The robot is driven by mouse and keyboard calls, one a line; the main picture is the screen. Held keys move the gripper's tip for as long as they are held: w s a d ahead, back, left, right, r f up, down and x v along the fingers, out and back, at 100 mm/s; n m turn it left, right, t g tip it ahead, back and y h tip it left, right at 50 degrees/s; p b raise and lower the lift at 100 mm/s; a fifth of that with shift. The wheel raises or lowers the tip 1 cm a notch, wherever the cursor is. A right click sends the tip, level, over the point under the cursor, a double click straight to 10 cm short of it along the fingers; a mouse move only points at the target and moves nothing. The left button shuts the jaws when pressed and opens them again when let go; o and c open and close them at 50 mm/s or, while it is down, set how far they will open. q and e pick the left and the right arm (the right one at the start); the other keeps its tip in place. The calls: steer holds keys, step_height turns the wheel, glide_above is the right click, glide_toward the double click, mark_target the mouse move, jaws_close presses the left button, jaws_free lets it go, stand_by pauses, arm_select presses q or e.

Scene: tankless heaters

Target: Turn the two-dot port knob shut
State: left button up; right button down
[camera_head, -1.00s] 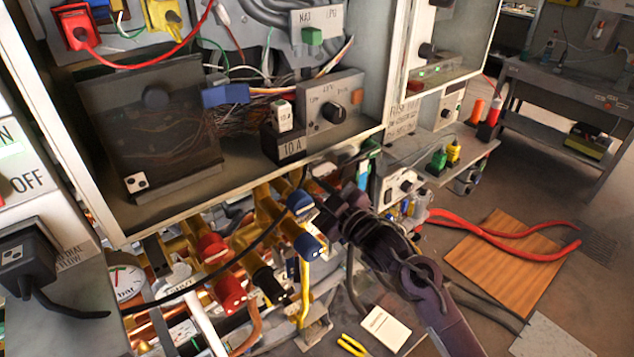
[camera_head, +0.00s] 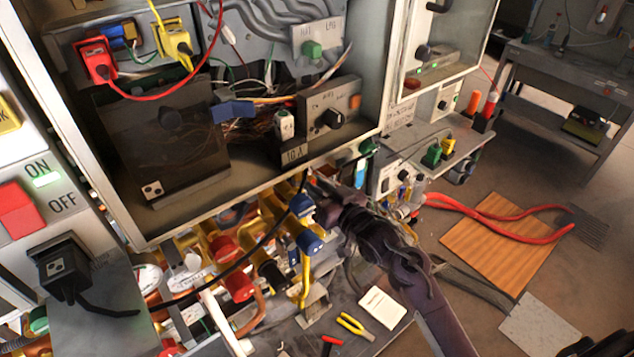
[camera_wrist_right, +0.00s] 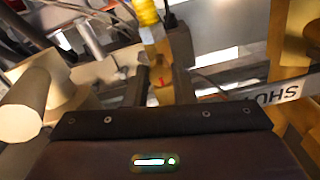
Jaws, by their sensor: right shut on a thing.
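My right gripper (camera_head: 314,190) reaches in from the lower right to the pipework under the open heater cabinet. Its tips are beside the upper blue knob (camera_head: 301,206), above a second blue knob (camera_head: 310,241). In the right wrist view, the gripper (camera_wrist_right: 161,84) is shut on a brass-coloured port part (camera_wrist_right: 158,48) with a small red mark. A white strip reading SHUT (camera_wrist_right: 282,95), upside down, lies to the right. Two red knobs, one upper (camera_head: 223,247) and one lower (camera_head: 237,285), sit further left. I cannot make out which knob carries two dots. My left gripper is not in view.
A black cable (camera_head: 262,243) crosses in front of the pipes. The cabinet's lower edge (camera_head: 270,200) hangs just above the knobs. A dark plug (camera_head: 66,268) stands at the left. A white card (camera_head: 382,307) and yellow pliers (camera_head: 355,326) lie below.

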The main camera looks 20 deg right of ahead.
steer(key=shift+f, duration=0.1)
stand_by(0.4)
steer(key=c, duration=1.2)
jaws_free()
steer(key=shift+s, duration=0.1)
steer(key=b+v, duration=0.2)
steer(key=v, duration=0.5)
steer(key=shift+s+d, duration=0.15)
steer(key=shift+s, duration=0.2)
